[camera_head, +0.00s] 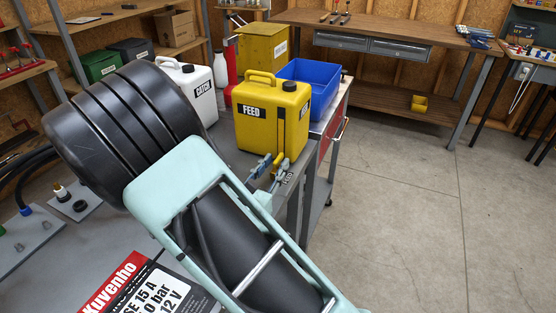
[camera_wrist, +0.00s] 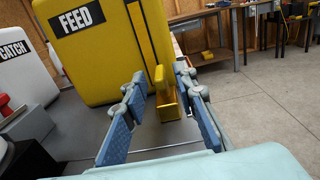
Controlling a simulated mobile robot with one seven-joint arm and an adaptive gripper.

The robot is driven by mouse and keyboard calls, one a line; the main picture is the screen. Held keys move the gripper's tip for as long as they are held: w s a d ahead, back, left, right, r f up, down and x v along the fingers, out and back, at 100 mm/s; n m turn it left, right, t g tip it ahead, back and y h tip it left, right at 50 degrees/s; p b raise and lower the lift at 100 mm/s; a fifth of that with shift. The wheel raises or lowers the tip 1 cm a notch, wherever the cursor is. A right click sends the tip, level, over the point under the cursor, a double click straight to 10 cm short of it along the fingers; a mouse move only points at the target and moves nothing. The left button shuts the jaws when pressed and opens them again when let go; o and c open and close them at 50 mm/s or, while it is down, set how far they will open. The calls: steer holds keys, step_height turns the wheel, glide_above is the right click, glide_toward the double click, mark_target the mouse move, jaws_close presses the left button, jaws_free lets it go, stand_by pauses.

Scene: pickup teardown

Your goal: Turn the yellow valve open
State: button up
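The yellow valve (camera_wrist: 168,108) shows in the wrist view as an upright yellow lever on a small yellow body, low beside the yellow FEED container (camera_wrist: 98,60). My gripper (camera_wrist: 160,76) is open, with one blue-padded finger on each side of the lever. A gap shows between the lever and each finger; I cannot tell contact farther in. In the head view my gripper (camera_head: 274,163) is at the lower front of the FEED container (camera_head: 272,122).
A white CATCH container (camera_head: 198,88) stands left of the FEED container. A red and black labelled box (camera_head: 140,285) lies in front. Open floor is to the right.

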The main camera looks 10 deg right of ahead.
steer(key=v, duration=0.9)
steer(key=shift+s+r, duration=0.1)
